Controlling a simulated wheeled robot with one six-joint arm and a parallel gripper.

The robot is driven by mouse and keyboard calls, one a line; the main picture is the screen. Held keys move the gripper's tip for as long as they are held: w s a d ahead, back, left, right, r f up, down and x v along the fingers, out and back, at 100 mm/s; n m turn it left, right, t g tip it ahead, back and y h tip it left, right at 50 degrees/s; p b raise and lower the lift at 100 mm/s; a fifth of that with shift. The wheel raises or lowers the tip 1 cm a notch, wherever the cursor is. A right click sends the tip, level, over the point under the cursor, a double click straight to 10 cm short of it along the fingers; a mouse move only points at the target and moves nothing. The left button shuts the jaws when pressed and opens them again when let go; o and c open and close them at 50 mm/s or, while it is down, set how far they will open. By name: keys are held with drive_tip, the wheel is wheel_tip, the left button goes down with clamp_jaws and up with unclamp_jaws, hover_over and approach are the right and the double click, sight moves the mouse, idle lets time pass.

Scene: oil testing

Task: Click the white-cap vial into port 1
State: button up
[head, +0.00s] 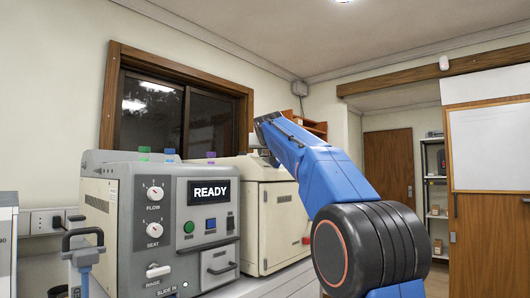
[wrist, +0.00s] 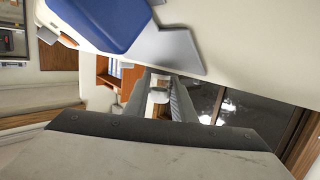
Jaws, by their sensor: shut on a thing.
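My gripper (wrist: 160,97) shows in the wrist view with its two grey fingers closed around a small whitish thing, which looks like the white-cap vial (wrist: 158,95). Most of the vial is hidden by the fingers and by a pale surface in front. In the head view my blue arm hides the gripper and the vial. The grey testing machine (head: 170,225) stands at left with a lit READY display (head: 209,191). Green (head: 144,150), blue (head: 169,151) and purple (head: 211,155) caps stick up along its top. The ports' openings and numbers cannot be made out.
A cream cabinet-like machine (head: 280,222) stands right of the tester, near my arm. A dark window (head: 150,112) is behind. A grey handle-like fixture (head: 83,250) stands at the left. A whiteboard (head: 490,148) and shelves (head: 434,190) are far right.

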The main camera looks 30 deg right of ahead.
drive_tip(key=shift+f, duration=0.1)
idle(0.3)
drive_tip(key=o, duration=1.1)
drive_tip(key=shift+o, duration=0.2)
drive_tip(key=v, duration=1.7)
drive_tip(key=shift+s+a, duration=0.1)
